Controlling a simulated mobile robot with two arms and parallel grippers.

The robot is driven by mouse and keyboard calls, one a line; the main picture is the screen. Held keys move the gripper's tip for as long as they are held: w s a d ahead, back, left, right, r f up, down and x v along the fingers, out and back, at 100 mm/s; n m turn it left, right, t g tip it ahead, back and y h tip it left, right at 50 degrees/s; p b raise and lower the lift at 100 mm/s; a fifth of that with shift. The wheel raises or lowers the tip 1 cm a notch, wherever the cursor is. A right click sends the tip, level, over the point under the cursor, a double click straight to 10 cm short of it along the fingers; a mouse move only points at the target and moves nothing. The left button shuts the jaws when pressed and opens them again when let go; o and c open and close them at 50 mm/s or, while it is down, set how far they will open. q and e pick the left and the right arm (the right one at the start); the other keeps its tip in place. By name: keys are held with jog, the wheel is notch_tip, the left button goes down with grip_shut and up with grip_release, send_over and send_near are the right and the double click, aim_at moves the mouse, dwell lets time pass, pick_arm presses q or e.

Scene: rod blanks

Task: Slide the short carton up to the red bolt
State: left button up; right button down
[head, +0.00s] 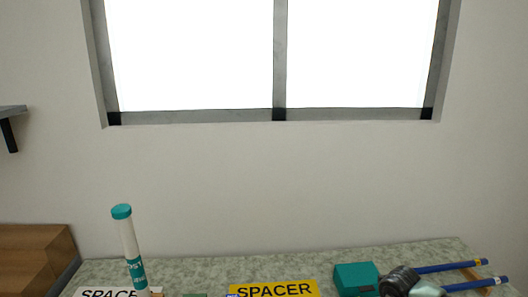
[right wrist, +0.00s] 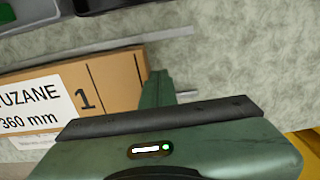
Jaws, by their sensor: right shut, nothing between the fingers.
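A brown cardboard carton (right wrist: 105,80) lies at the left in the right wrist view. It bears a white label ending in "UZANE" and "360 mm", a black "1" and dark stripes near its right end. Its left part is cut off by the frame, so I cannot tell whether it is the short carton. My right gripper (right wrist: 158,80) is shut and empty, its green fingers at the carton's right end. I cannot tell whether they touch it. I see no red bolt in either view. My left gripper is not in view.
A white tube with a teal cap (head: 129,240) stands on the speckled counter (head: 205,268). A yellow SPACER label (head: 272,289), a teal box (head: 354,277) and blue rods (head: 450,267) are to its right. A dark tray (right wrist: 30,12) edges the wrist view.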

jog(key=shift+s+a, duration=0.15)
jog(key=shift+a, duration=2.2)
jog(key=shift+a, duration=0.15)
jog(key=shift+s+a, duration=0.15)
jog(key=shift+a, duration=1.3)
jog(key=shift+s+a, duration=0.1)
jog(key=shift+a, duration=1.3)
jog(key=shift+w+d+r+p, duration=0.1)
jog(key=shift+d+r+p, duration=0.2)
jog(key=shift+d+r, duration=0.4)
jog(key=shift+d+r+p, duration=0.3)
jog(key=shift+d+r, duration=0.05)
jog(key=shift+d, duration=0.5)
notch_tip(320, 180, up, 10)
jog(key=p, duration=0.6)
